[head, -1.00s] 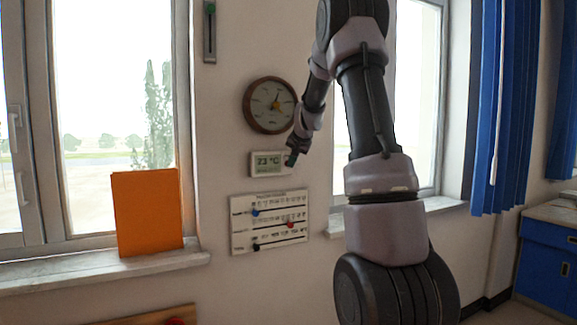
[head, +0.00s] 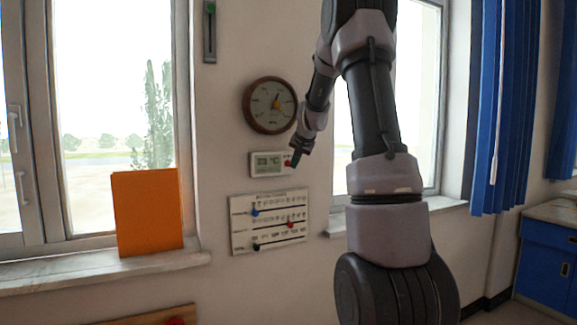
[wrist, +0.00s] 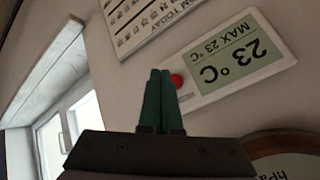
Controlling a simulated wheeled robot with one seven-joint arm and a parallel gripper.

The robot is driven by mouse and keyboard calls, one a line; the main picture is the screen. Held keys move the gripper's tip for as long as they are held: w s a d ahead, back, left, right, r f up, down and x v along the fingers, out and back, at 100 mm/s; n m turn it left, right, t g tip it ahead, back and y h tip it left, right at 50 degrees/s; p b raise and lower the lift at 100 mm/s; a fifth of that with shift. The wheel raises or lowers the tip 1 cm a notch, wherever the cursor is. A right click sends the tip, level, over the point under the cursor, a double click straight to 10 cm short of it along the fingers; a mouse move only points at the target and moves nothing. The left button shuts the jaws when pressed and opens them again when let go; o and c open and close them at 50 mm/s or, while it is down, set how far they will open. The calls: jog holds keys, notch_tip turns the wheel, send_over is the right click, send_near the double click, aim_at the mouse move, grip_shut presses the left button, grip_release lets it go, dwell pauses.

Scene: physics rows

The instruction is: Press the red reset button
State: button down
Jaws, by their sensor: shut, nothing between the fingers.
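A red button (head: 288,162) sits at the right end of a white wall thermometer (head: 265,164) that reads 23 °C. In the wrist view, upside down, the round red button (wrist: 176,81) shows beside the display (wrist: 232,62). My gripper (head: 293,164) is at the button's right edge in the head view. In the wrist view its green fingertips (wrist: 160,72) are together, empty, just left of the button and partly overlapping its edge. I cannot tell whether they touch the button or the wall.
A round wall clock-like dial (head: 270,105) hangs above the thermometer. A white panel with coloured slider knobs (head: 269,239) is below it. An orange folder (head: 148,212) stands on the left windowsill. Blue curtains (head: 502,110) hang at the right.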

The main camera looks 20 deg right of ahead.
jog(key=shift+s, duration=2.15)
jog(key=s+a+r+n+y, duration=0.1)
jog(key=s+a+r, duration=0.4)
jog(key=s+a, duration=0.35)
jog(key=s+a+n+g, duration=0.1)
jog(key=s+a, duration=0.4)
jog(key=s, duration=0.8)
jog(key=s+a+n+y, duration=0.1)
jog(key=s+a, duration=0.4)
jog(key=s, duration=0.8)
jog(key=shift+s+f+n+g+y, duration=0.15)
jog(key=shift+f+n+g+y, duration=0.15)
jog(key=shift+f+n+g, duration=0.15)
